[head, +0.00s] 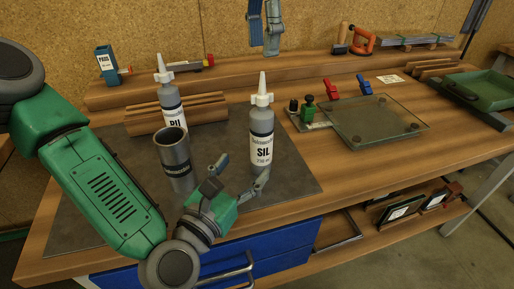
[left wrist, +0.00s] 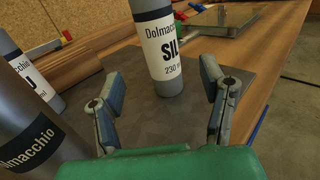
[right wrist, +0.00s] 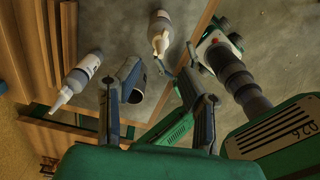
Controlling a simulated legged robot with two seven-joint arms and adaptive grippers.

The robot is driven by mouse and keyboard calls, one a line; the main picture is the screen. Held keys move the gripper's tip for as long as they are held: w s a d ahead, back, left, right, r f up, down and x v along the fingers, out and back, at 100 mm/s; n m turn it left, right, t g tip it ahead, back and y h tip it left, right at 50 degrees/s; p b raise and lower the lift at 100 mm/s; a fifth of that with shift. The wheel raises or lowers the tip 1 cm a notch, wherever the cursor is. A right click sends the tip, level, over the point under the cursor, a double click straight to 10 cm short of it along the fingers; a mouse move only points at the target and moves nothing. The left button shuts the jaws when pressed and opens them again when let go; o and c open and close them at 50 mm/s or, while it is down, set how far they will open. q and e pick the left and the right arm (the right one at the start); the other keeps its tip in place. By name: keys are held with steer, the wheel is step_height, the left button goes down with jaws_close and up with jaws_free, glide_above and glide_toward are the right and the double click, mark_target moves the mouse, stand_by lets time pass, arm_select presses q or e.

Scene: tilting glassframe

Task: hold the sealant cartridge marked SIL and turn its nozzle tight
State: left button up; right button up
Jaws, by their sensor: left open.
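The SIL cartridge (head: 262,143), grey with a white label and white pointed nozzle (head: 262,92), stands upright on the dark mat. In the left wrist view the cartridge (left wrist: 165,55) stands beyond and between the finger tips, with no visible contact. My left gripper (head: 242,171) is open, low in front of the cartridge. My right gripper (head: 264,45) hangs high above the back of the bench, fingers apart and empty. The right wrist view also shows the cartridge (right wrist: 158,42).
A second cartridge (head: 170,96) with a partly hidden label stands behind an open grey cylinder (head: 176,165), left of the SIL cartridge. Wooden strips (head: 205,108) lie behind. Mat is bare right of the cartridge.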

mark_target(256, 152)
arm_select(q)
steer(key=x, duration=0.8)
jaws_close()
arm_select(e)
step_height(256, 152, up, 2)
steer(key=shift+a+r+m, duration=0.1)
steer(key=shift+r+m, duration=0.05)
steer(key=shift+m, duration=1.05)
step_height(256, 152, down, 12)
steer(key=shift+r, duration=0.1)
